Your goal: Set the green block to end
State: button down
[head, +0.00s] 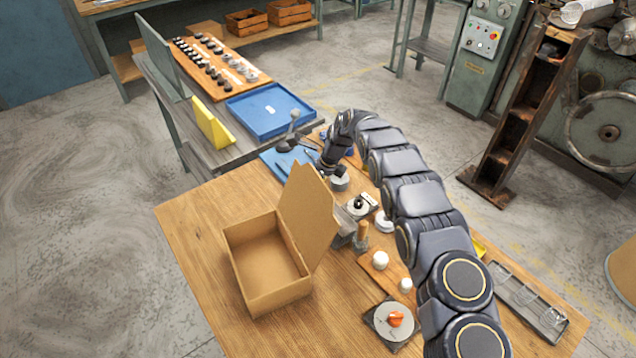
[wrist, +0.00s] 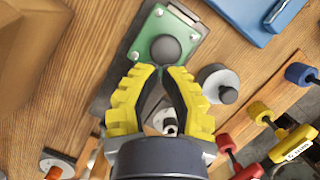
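The green block (wrist: 150,38) shows in the wrist view, at the upper middle. It has a round dark knob (wrist: 166,48) on top and screws at its corners. It sits on a dark base (wrist: 112,88) beside metal rods (wrist: 183,14). My gripper (wrist: 166,70) has yellow-backed fingers whose tips are together at the knob's near edge. I see nothing between the tips; whether they touch the knob I cannot tell. In the head view my gripper (head: 332,167) is low over the far part of the wooden table, and I cannot make out the green block there.
An open cardboard box (head: 268,262) stands left of my arm. In the wrist view, a grey disc with a dark knob (wrist: 228,95) is at the right, and red, yellow and blue handles (wrist: 262,113) lie farther right. A blue tray (wrist: 258,14) is at the top right.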

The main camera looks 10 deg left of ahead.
jog(key=shift+r, duration=0.15)
jog(key=v, duration=0.9)
jog(key=shift+r, duration=0.3)
jog(key=shift+d, duration=0.15)
